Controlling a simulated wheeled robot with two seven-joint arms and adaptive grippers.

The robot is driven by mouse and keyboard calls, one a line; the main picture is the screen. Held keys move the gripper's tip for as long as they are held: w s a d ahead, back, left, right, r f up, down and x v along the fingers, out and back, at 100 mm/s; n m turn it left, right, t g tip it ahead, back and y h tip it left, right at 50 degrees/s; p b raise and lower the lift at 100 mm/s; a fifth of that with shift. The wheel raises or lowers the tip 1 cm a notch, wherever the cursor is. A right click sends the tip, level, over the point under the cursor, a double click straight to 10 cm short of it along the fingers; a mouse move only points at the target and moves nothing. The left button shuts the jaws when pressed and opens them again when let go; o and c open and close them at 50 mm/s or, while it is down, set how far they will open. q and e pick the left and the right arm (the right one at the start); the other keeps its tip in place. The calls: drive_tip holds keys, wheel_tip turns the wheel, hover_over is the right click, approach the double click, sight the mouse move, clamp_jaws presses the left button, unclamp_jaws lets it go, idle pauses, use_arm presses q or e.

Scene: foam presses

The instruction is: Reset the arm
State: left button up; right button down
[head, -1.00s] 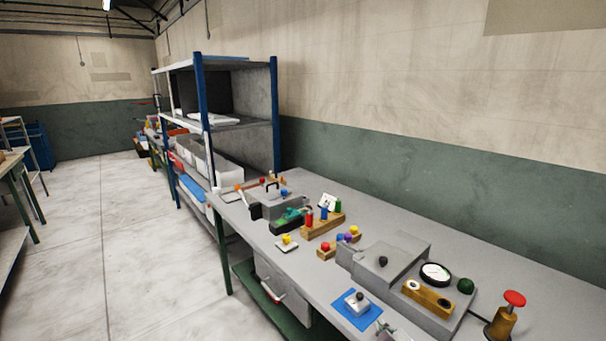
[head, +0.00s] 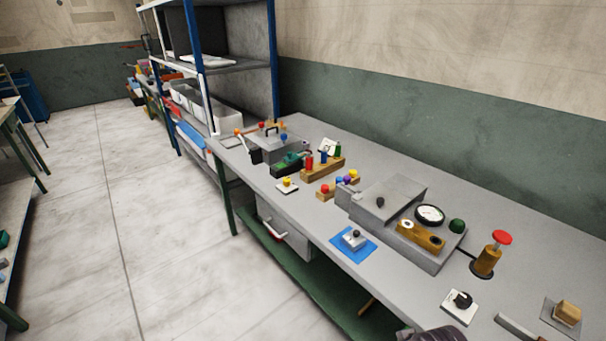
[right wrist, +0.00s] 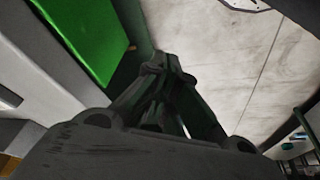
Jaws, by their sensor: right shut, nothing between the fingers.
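My right gripper (right wrist: 167,66) is in the middle of the right wrist view, with its dark fingers shut and nothing between them. Pale floor lies beyond it, and a green surface (right wrist: 85,35) is to its left, apart from the fingers. In the head view, a dark rounded part at the bottom edge seems to be my right arm; its fingers are not visible there. My left gripper is in neither view.
A long grey workbench (head: 330,240) carries a press block with a gauge (head: 430,213), a red-topped plunger (head: 490,255), a knob on a blue mat (head: 353,243) and peg blocks. A blue-post shelf (head: 272,60) stands behind. The floor (head: 160,250) to the left is clear.

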wheel_tip(320, 180, down, 33)
drive_tip(key=s+g, duration=0.1)
drive_tip(key=s, duration=0.1)
drive_tip(key=s+d+f, duration=0.3)
drive_tip(key=s+f, duration=0.6)
drive_tip(key=s, duration=0.2)
drive_tip(key=s+d+f+g, duration=0.1)
drive_tip(key=s+d+f, duration=0.2)
drive_tip(key=s+f, duration=0.7)
drive_tip(key=shift+s+f+n, duration=0.3)
drive_tip(key=shift+s, duration=0.2)
